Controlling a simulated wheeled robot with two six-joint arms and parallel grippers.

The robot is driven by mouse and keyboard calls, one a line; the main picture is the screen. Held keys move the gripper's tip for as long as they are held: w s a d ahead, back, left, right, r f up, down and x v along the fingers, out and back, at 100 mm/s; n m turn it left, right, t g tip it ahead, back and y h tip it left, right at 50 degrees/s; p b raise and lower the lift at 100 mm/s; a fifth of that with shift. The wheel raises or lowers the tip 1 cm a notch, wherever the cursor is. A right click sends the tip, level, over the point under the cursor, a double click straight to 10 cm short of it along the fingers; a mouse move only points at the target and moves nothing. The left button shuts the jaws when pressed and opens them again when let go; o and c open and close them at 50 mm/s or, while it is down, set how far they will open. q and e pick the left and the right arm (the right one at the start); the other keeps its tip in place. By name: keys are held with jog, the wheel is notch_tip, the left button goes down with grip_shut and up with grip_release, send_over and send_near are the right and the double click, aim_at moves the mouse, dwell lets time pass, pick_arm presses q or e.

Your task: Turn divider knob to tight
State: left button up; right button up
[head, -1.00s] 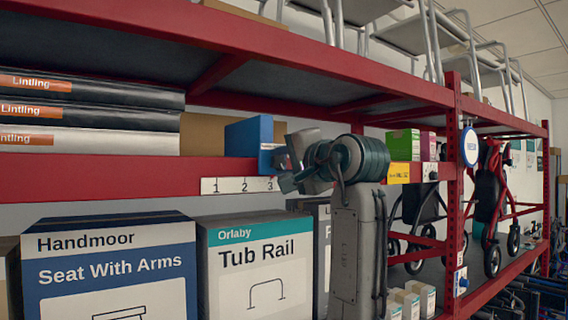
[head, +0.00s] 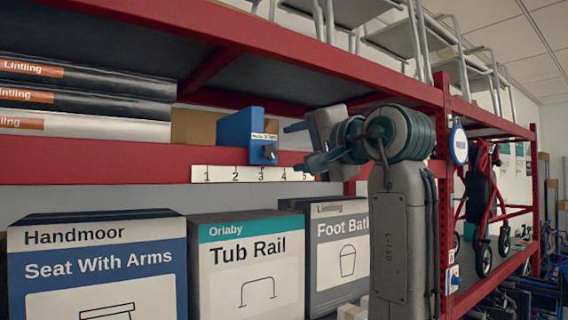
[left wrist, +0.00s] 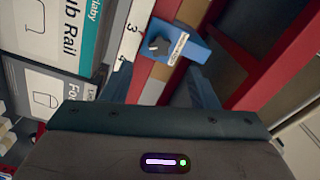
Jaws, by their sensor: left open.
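A blue divider (head: 236,134) stands on the upper red shelf, above the 2 and 3 of the white number strip. Its front face carries a small dark knob (head: 268,152) and a white label too small to read. In the left wrist view the divider (left wrist: 192,50) and its knob (left wrist: 158,45) show ahead, between my finger lines. My left gripper (head: 298,149) is open and empty, just right of the knob and apart from it. In the left wrist view its two fingers (left wrist: 160,72) are spread wide. My right gripper is not in view.
The shelf's red front beam (head: 100,161) bears the number strip (head: 235,174). Lintling boxes (head: 85,100) lie stacked left of the divider. Seat With Arms (head: 110,265), Tub Rail (head: 243,262) and Foot Bath (head: 338,245) boxes stand below. A red upright (head: 441,130) stands right of my arm.

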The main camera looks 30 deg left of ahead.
pick_arm(q)
jog(key=shift+b+v, duration=0.35)
jog(key=shift+v, duration=0.85)
